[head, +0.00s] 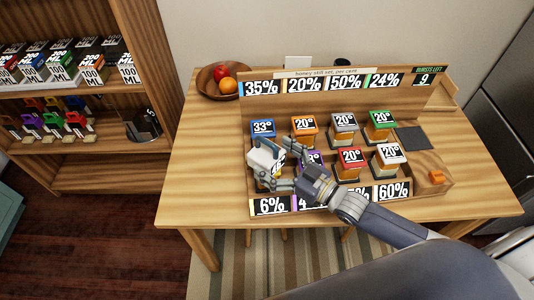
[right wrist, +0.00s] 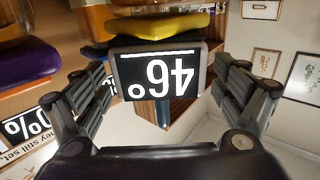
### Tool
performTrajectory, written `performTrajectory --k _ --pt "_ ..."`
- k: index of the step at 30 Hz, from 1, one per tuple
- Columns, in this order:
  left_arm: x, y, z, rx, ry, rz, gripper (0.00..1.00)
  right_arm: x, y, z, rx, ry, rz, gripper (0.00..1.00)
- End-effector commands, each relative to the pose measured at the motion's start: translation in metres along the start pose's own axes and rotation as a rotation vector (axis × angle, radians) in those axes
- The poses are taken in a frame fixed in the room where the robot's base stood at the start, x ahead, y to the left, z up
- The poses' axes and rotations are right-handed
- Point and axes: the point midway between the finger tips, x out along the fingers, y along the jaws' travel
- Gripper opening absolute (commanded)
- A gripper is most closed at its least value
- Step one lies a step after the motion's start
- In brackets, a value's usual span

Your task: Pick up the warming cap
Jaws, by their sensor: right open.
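A pale, boxy cap (head: 262,160), which seems to be the warming cap, sits at the front left of the jar rack, over a jar that it mostly hides. In the right wrist view a dark panel (right wrist: 157,70) reads 46°, upside down, with a yellow slab (right wrist: 165,25) against it and a bluish post (right wrist: 163,112) on the other side. My right gripper (head: 280,163) is open beside the cap, its fingers spread toward it. In the wrist view the fingers stand on either side of the panel, with visible gaps. My left gripper is not in view.
The wooden rack (head: 340,100) holds several jars with coloured lids close around my gripper, including a blue one (head: 263,132) behind the cap and a red one (head: 350,163) to the right. A fruit bowl (head: 208,88) stands at the back left. The table's left side is clear.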

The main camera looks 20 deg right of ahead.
Motion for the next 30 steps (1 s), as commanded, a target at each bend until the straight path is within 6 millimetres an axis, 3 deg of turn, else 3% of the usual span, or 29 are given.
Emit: performTrajectory --k 6,14,22,30 --pt "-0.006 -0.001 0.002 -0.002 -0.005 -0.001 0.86 0.021 0.000 -0.001 0.000 0.002 0.000 0.90" --pt "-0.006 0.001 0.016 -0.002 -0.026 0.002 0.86 0.023 0.000 0.000 0.000 0.000 0.000 0.90" --pt "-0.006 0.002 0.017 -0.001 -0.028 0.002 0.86 0.023 0.000 0.000 0.000 0.000 0.000 0.31" --pt "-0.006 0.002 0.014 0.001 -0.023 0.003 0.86 0.023 0.000 -0.002 -0.001 0.004 -0.001 0.30"
